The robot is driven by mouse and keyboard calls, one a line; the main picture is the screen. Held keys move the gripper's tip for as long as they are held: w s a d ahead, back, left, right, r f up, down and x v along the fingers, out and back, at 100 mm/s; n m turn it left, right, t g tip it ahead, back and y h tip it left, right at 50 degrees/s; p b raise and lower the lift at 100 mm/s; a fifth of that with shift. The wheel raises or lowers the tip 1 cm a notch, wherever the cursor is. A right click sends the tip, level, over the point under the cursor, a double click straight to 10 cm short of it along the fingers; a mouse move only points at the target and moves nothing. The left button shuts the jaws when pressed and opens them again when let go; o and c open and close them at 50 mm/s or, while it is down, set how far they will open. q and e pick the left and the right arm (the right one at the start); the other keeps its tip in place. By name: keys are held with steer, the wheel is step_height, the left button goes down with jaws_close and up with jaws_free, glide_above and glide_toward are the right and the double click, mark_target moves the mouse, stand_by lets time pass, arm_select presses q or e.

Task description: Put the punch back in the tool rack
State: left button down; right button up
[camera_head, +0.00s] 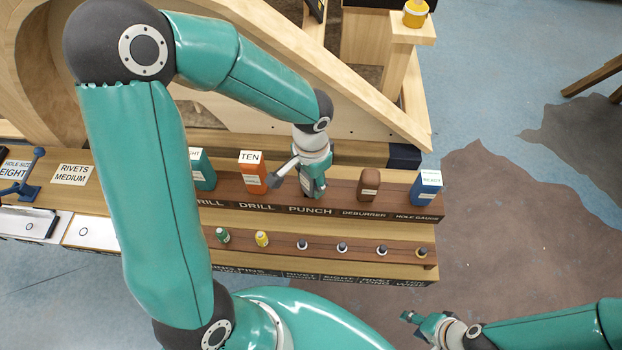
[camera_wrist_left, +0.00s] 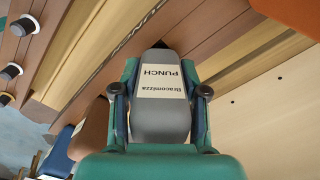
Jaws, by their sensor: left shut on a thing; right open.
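The punch (camera_wrist_left: 160,118) is a grey block with a white label reading PUNCH, seen in the left wrist view between my gripper's fingers. My left gripper (camera_head: 314,188) is shut on it, over the tool rack (camera_head: 330,210) at the PUNCH marking. In the head view the gripper mostly hides the punch. I cannot tell whether the punch's base touches the rack. My right gripper (camera_head: 428,323) is open and empty at the lower right, away from the rack.
An orange drill labelled TEN (camera_head: 252,178) and a green drill (camera_head: 203,170) stand left of the gripper. A brown deburrer (camera_head: 369,183) and a blue hole gauge (camera_head: 427,187) stand right. Small pieces line the lower step (camera_head: 320,240). A wooden frame (camera_head: 370,95) rises behind.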

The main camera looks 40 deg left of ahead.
arm_select(q)
steer(key=shift+f+b, duration=0.3)
steer(key=shift+b, duration=0.05)
steer(key=c, duration=0.6)
jaws_free()
steer(key=shift+r+p, duration=0.45)
steer(key=shift+p, duration=0.1)
step_height(320, 180, up, 12)
steer(key=shift+f, duration=0.1)
